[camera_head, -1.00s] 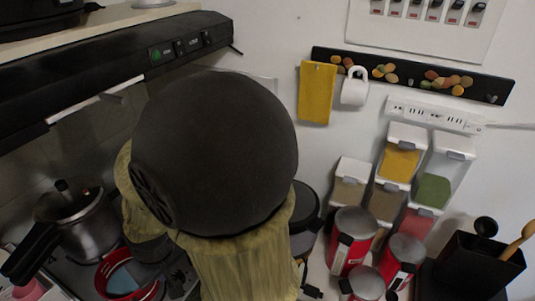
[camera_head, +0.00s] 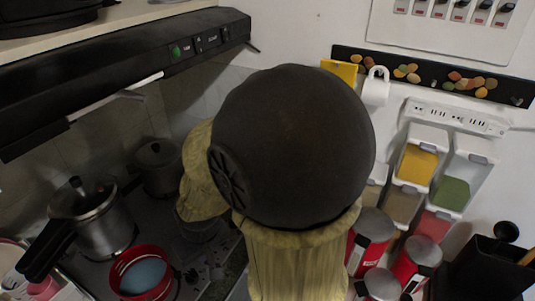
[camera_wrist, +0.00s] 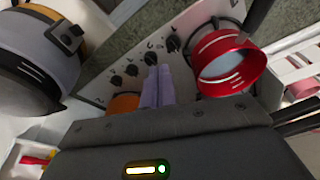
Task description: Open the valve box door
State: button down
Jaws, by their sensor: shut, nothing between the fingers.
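My gripper (camera_wrist: 158,86) shows in the wrist view with its two pale fingers together and nothing between them. It is over the stove's front control panel (camera_wrist: 118,62), which carries several black knobs; I cannot tell whether the fingers touch anything. In the head view my own arm fills the middle and hides the gripper. I cannot make out a valve box or its door for certain. A white wall panel (camera_head: 440,34) with several switches is at the top right of the head view, partly cut off; I cannot tell whether it is the box.
A red pan (camera_head: 141,272) and a pressure cooker (camera_head: 103,228) stand on the stove. A black range hood (camera_head: 130,75) hangs above. Spice dispensers (camera_head: 415,168) and red canisters (camera_head: 415,262) stand at the right. A white mug (camera_head: 377,88) hangs on a rack.

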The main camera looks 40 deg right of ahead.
jog(key=w+d+r+m+t+p, duration=0.1)
jog(key=d+r, duration=0.4)
jog(key=d, duration=0.6)
jog(key=w+d+r+m+t+y+p, duration=0.1)
jog(key=d+r, duration=0.4)
jog(key=d, duration=0.6)
jog(key=w+d+r+m+t+p, duration=0.2)
jog(key=d+r+m, duration=0.2)
jog(key=d, duration=0.7)
jog(key=shift+d+r+t+y, duration=0.3)
jog(key=shift+d+r+y, duration=0.05)
jog(key=shift+r+y, duration=0.05)
jog(key=shift+w+f, duration=0.1)
jog(key=w+a+f+p, duration=0.4)
jog(key=w+f+p, duration=0.1)
jog(key=w+f, duration=0.3)
jog(key=shift+a+p, duration=0.35)
jog(key=shift+w+b, duration=0.2)
jog(key=shift+b, duration=0.1)
